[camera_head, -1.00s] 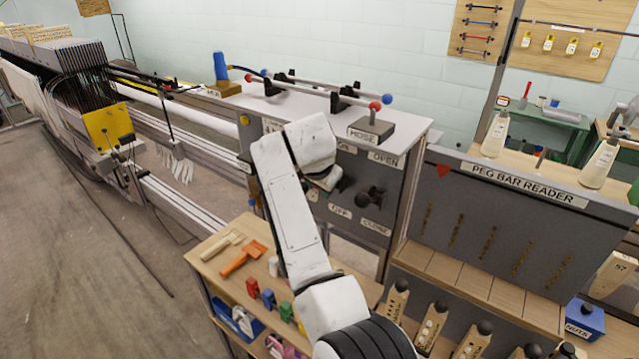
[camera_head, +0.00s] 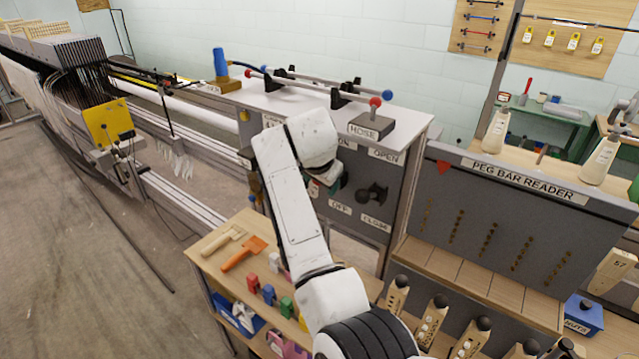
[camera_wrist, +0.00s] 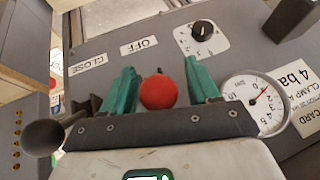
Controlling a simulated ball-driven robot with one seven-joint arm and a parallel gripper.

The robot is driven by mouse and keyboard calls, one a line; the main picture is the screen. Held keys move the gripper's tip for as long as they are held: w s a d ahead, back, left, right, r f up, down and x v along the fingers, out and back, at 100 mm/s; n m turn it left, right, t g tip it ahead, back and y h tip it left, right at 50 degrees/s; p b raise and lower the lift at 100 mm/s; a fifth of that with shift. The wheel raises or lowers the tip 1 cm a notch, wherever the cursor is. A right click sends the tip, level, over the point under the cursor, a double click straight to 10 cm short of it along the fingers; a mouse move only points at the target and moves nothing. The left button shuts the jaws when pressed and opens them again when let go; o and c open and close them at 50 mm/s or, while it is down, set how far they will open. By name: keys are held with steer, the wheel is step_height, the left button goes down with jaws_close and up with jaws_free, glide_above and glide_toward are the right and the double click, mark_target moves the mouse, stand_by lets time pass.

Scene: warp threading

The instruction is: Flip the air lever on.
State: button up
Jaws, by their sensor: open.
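A red ball knob (camera_wrist: 158,92), which looks like the end of the air lever, shows in the wrist view. It is between the green fingers of my gripper (camera_wrist: 162,88), with visible gaps on both sides. The lever's shaft is mostly hidden behind the ball and the gripper. In the head view my gripper (camera_head: 334,190) is at the front of the grey valve panel (camera_head: 348,222), beside the ON and OFF labels. My wrist covers part of the panel there. The fingers are open.
A black handle (camera_head: 373,194) sits right of my gripper, between the OPEN and CLOSE labels. A round gauge (camera_wrist: 254,103) and a small black dial (camera_wrist: 203,30) are near the fingers. A wooden tool cart (camera_head: 222,262) stands below my arm.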

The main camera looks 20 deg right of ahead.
steer(key=v, duration=0.3)
steer(key=shift+w+b, duration=0.1)
steer(key=shift+b, duration=0.2)
steer(key=s+a+b, duration=0.3)
steer(key=s+a, duration=0.2)
steer(key=s, duration=0.6)
